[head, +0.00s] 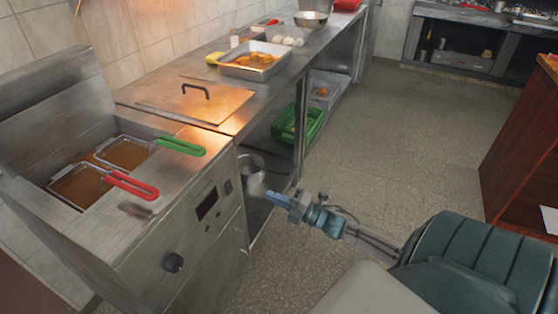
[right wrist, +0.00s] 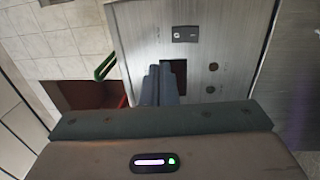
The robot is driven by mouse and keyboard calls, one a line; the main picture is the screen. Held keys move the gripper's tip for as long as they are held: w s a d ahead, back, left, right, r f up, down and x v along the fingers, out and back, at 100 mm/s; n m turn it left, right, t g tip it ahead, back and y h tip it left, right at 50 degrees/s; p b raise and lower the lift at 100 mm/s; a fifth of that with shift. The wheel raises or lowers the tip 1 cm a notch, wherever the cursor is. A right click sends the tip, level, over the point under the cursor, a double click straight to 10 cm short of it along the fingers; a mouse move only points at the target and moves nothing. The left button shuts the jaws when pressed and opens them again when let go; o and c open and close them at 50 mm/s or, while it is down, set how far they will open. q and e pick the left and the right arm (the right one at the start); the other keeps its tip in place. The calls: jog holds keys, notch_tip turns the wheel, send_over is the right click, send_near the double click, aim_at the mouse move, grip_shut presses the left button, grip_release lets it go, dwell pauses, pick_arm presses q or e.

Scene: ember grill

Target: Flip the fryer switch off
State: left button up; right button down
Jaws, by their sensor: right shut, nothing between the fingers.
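The fryer (head: 130,235) stands at the left, its steel front panel facing my right arm. The switch (head: 228,186) is a small dark rocker near the panel's upper right corner. In the right wrist view the switch (right wrist: 186,34) is a black plate with pale marks, above the dark display (head: 207,204); which way it is set is too small to tell. My right gripper (head: 262,190) is shut and empty, in front of the panel and apart from the switch. In the right wrist view its fingertips (right wrist: 160,68) overlap the display's edge, below and left of the switch. My left gripper is not in view.
Baskets with a red handle (head: 132,186) and a green handle (head: 180,146) hang over the oil. A counter (head: 225,115) with a food tray adjoins the fryer. The floor (head: 390,140) to the right is open.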

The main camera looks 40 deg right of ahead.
jog(key=shift+s+d, duration=0.25)
jog(key=shift+s, duration=0.2)
jog(key=shift+s, duration=0.1)
